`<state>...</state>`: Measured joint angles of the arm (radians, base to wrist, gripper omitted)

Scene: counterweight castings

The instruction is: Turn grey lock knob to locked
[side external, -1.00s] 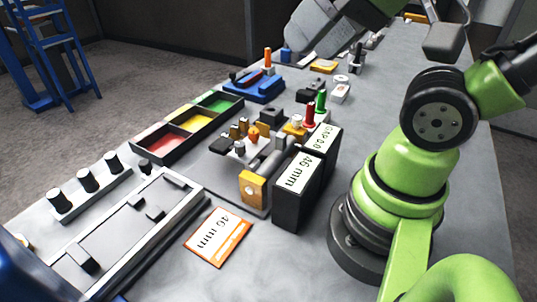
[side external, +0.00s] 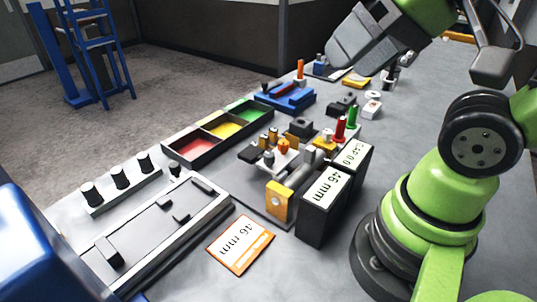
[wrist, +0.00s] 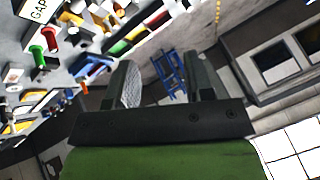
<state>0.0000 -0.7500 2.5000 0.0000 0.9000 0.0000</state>
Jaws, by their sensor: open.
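A small grey knob (side external: 269,157) stands on the fixture in the middle of the table, beside an orange knob (side external: 283,146). I take it for the lock knob; its markings are too small to read. The fixture also carries a grey cylinder lying lengthwise and a yellow-orange end block (side external: 280,201). My gripper (wrist: 160,65) is open with nothing between its fingers. In the side view it is high above the far part of the table, well away from the grey knob. The wrist view is tilted and does not clearly show this knob.
Black gauge boxes (side external: 325,203) marked 46 mm and GAP stand right of the fixture. Red and green pegs (side external: 340,128) stand behind it. A tray with red, yellow and green compartments (side external: 196,156) is at left. An orange-edged card (side external: 239,244) lies in front.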

